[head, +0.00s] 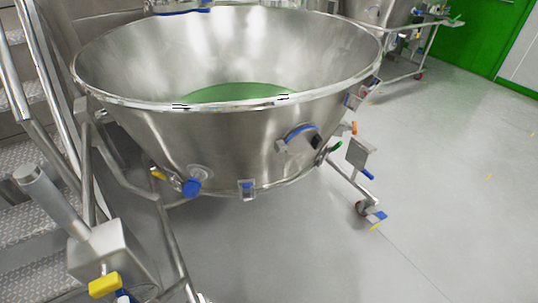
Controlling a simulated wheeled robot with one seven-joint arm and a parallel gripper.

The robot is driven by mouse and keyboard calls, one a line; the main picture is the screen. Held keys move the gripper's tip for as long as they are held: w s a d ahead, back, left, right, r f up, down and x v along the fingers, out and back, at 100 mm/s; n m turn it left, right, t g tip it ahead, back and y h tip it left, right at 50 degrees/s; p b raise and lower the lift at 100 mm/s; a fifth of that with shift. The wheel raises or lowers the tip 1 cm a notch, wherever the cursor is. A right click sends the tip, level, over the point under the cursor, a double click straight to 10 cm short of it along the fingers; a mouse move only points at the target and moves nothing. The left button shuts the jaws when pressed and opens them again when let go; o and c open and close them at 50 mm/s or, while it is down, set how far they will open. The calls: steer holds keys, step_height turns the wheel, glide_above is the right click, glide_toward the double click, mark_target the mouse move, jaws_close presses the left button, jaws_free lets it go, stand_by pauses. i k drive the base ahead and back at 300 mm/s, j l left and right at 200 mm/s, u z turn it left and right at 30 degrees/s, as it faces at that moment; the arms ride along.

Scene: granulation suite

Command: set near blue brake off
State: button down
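A large steel bowl (225,135) on a wheeled frame fills the middle of the head view. A blue brake pedal (377,216) sits beside a caster wheel (361,208) at the lower right of the frame, close to the floor. A yellow tab shows just under this pedal. Another blue piece (124,296) shows at the bottom left, below a yellow tab (105,284), and is cut off by the picture edge. I cannot tell from this view whether either blue piece is on or off. My gripper is not in view.
Metal stairs with handrails (50,75) stand at the left, close to the bowl. A blue valve knob (191,187) sticks out of the bowl's lower front. A second wheeled vessel (385,12) stands at the back right. The grey floor (450,180) at the right is clear.

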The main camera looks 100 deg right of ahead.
mark_target(372, 219)
steer(key=k+l+z, duration=0.15)
steer(key=z, duration=1)
steer(key=k+l+z, duration=0.15)
steer(key=l+z, duration=0.2)
steer(key=l, duration=0.25)
steer(key=k+l+z, duration=0.1)
steer(key=l+z, duration=0.2)
steer(key=l, duration=0.3)
steer(key=l+z, duration=0.35)
steer(key=l, duration=1.4)
steer(key=k, duration=0.05)
